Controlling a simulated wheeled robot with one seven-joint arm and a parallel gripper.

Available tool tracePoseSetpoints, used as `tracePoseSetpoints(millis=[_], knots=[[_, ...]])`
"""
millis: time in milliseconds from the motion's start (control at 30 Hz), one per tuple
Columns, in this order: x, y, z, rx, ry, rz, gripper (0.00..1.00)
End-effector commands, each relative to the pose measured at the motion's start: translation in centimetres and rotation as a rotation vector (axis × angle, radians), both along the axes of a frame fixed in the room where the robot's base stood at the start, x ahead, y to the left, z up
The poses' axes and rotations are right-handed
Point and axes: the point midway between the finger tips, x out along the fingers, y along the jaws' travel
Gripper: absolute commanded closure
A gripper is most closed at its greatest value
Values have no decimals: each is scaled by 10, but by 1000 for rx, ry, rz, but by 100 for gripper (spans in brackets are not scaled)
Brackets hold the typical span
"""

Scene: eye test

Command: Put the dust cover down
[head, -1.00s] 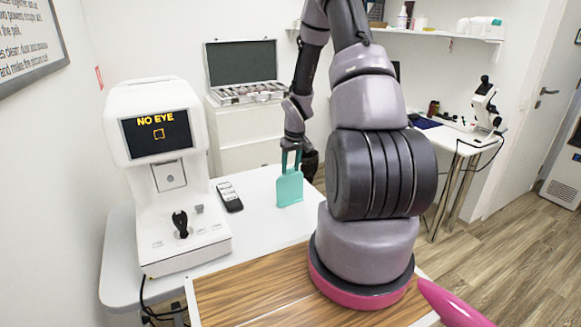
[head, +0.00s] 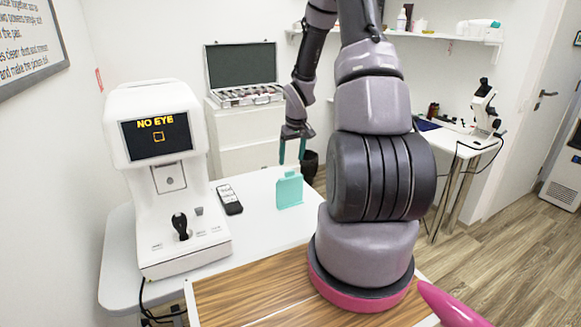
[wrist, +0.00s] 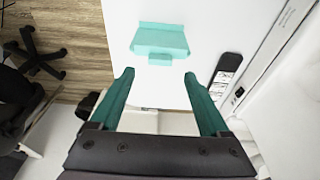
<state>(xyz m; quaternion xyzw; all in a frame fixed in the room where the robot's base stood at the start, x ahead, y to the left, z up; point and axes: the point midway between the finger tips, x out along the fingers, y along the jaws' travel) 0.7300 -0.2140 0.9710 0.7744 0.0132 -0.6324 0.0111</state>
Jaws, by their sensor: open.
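The dust cover (head: 289,191) is a flat teal piece with a small tab on top, standing on the white table near its right side. In the wrist view the dust cover (wrist: 160,40) shows beyond my fingertips. My gripper (head: 292,160) is above the dust cover in the head view, with its teal fingers spread. In the wrist view my gripper (wrist: 158,72) is open, with nothing between the fingers, and apart from the cover.
A white eye-test machine (head: 165,215) with a "NO EYE" screen stands left on the white table (head: 255,225). A dark remote (head: 229,199) lies between it and the cover. An open case (head: 245,97) sits on a cabinet behind. A dark bin (head: 309,165) stands beyond the table.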

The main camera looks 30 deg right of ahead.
Motion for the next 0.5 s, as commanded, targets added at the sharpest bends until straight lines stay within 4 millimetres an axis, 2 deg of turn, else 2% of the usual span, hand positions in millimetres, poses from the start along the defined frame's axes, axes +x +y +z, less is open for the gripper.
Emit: tracePoseSetpoints(millis=[33, 200, 433, 500], knots=[[-2, -1, 13, -1, -5, -2, 20], [-8, -1, 43, 0, -3, -2, 20], [-13, 1, 66, -2, -3, -3, 20], [-16, 3, 80, -11, -10, -10, 20]])
